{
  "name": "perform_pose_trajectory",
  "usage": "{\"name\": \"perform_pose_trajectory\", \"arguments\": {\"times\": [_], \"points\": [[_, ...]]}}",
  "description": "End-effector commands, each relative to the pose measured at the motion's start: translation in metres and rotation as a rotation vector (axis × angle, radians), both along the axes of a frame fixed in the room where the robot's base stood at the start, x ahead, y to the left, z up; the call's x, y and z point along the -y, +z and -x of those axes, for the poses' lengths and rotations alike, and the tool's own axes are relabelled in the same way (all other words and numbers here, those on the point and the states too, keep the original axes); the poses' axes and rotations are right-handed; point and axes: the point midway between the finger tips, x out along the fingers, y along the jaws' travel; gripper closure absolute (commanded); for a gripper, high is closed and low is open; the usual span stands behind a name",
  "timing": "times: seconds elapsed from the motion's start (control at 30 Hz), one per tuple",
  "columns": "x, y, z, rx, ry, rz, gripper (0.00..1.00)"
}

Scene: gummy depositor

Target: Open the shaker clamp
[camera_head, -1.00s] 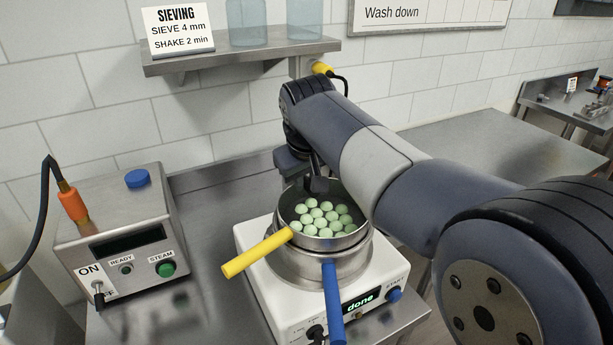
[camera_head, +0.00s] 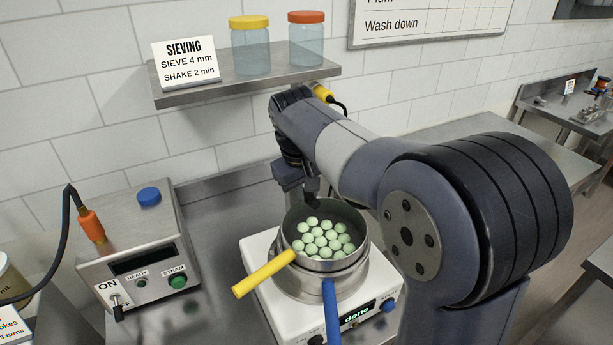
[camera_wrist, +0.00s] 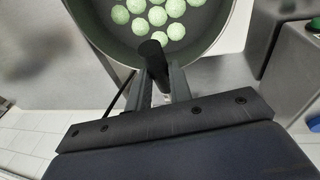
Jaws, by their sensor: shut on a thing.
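The white shaker (camera_head: 262,262) stands on the steel bench, its green display reading "done". On it sits a round steel sieve stack (camera_head: 361,262) with pale green gummies (camera_head: 322,237) in the top sieve. A yellow handle (camera_head: 264,273) points front left and a blue handle (camera_head: 331,312) points to the front. My gripper (camera_head: 309,193) is at the back rim of the stack. In the wrist view my gripper (camera_wrist: 160,85) is shut on a black rod-like lever (camera_wrist: 153,55), which looks like the clamp's. The lever's base is hidden.
A steel control box (camera_head: 139,255) with a blue cap, a green STEAM button and a switch stands left. A shelf (camera_head: 240,88) with a SIEVING sign (camera_head: 186,62) and two lidded jars hangs above. The bench between box and shaker is clear.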

Motion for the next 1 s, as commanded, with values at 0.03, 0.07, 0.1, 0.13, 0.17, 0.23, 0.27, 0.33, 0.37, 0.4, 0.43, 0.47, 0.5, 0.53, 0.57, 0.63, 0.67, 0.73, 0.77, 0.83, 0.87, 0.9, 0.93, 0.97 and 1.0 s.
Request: {"name": "perform_pose_trajectory", "arguments": {"times": [0.03, 0.07, 0.1, 0.13, 0.17, 0.23, 0.27, 0.33, 0.37, 0.4, 0.43, 0.47, 0.5, 0.53, 0.57, 0.63, 0.67, 0.73, 0.77, 0.83, 0.87, 0.9, 0.93, 0.97, 1.0], "points": [[0.0, 0.01, -0.001, -0.028, 0.0, 0.011, 1.0], [-0.001, 0.011, -0.001, -0.043, 0.0, 0.017, 1.0], [-0.001, 0.013, -0.001, -0.062, 0.0, 0.026, 1.0], [-0.001, 0.013, -0.001, -0.077, 0.0, 0.032, 1.0], [-0.001, 0.015, -0.002, -0.091, 0.0, 0.038, 1.0], [-0.001, 0.016, -0.003, -0.127, 0.001, 0.054, 1.0], [-0.002, 0.017, -0.004, -0.143, 0.001, 0.06, 1.0], [-0.002, 0.019, -0.006, -0.181, 0.002, 0.076, 1.0], [-0.003, 0.02, -0.007, -0.195, 0.002, 0.082, 1.0], [-0.003, 0.02, -0.008, -0.217, 0.002, 0.092, 1.0], [-0.004, 0.021, -0.009, -0.234, 0.001, 0.099, 1.0], [-0.004, 0.022, -0.01, -0.249, 0.001, 0.105, 1.0], [-0.005, 0.022, -0.011, -0.272, 0.001, 0.115, 1.0], [-0.006, 0.023, -0.013, -0.287, 0.001, 0.122, 1.0], [-0.006, 0.024, -0.013, -0.305, 0.001, 0.128, 1.0], [-0.007, 0.025, -0.016, -0.34, 0.002, 0.143, 1.0], [-0.008, 0.026, -0.017, -0.354, 0.002, 0.149, 1.0], [-0.008, 0.028, -0.019, -0.386, 0.001, 0.161, 1.0], [-0.009, 0.028, -0.02, -0.397, 0.001, 0.166, 1.0], [-0.009, 0.029, -0.021, -0.422, 0.001, 0.177, 1.0], [-0.01, 0.03, -0.022, -0.43, 0.001, 0.181, 1.0], [-0.01, 0.03, -0.023, -0.442, 0.001, 0.186, 1.0], [-0.01, 0.031, -0.023, -0.448, 0.002, 0.188, 1.0], [-0.01, 0.031, -0.024, -0.455, 0.001, 0.191, 1.0], [-0.01, 0.032, -0.024, -0.462, 0.002, 0.194, 1.0]]}}
